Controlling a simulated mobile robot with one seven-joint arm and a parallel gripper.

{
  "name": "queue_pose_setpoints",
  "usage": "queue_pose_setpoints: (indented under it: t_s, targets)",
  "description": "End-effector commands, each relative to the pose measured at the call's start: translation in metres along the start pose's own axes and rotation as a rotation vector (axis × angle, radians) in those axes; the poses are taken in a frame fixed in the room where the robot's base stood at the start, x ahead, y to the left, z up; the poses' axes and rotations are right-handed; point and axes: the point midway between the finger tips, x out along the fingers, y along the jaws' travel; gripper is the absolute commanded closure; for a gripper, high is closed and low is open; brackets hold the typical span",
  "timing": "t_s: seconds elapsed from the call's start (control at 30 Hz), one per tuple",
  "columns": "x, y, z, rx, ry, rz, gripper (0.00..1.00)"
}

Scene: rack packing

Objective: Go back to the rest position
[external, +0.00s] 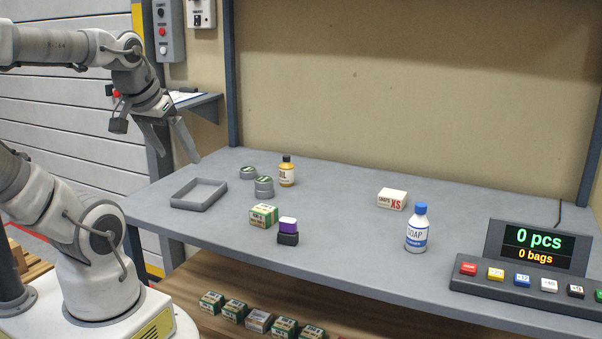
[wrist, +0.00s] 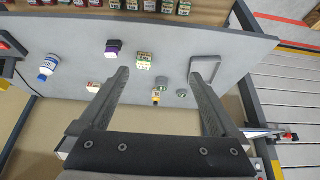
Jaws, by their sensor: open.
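My gripper (external: 172,148) is open and empty, raised above the far left corner of the grey table (external: 340,262). In the wrist view its two fingers (wrist: 158,92) stand wide apart with nothing held between them. Below it on the table is an empty grey tray (external: 199,195), which also shows near the right finger in the wrist view (wrist: 192,64). The tray does not touch the gripper.
Several items stand on the table: round tins (external: 264,187), an oil bottle (external: 287,171), a green box (external: 263,216), a purple-topped item (external: 288,225), a white box (external: 392,199) and a soap bottle (external: 417,228). A counter display (external: 534,246) is at right. Boxes (external: 258,319) line the lower shelf.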

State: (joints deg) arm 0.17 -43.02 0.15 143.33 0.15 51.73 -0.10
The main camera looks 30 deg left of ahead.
Motion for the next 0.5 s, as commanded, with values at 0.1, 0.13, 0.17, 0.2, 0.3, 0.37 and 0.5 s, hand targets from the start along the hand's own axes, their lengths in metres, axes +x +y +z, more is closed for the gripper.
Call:
queue_pose_setpoints:
  t_s: [0.1,0.13,0.17,0.2,0.3,0.37,0.5]
  targets:
    - [0.0,0.0,0.0,0.0,0.002,0.0,0.02]
    - [0.0,0.0,-0.001,0.0,0.002,0.0,0.02]
    - [0.0,0.0,-0.001,0.0,0.002,0.0,0.02]
    - [-0.001,0.0,-0.001,0.0,0.002,0.0,0.02]
    - [-0.007,0.0,-0.005,0.0,0.003,0.0,0.02]
    - [-0.014,0.0,-0.008,0.0,0.003,0.0,0.02]
    - [-0.038,0.0,-0.021,0.0,0.003,0.0,0.02]
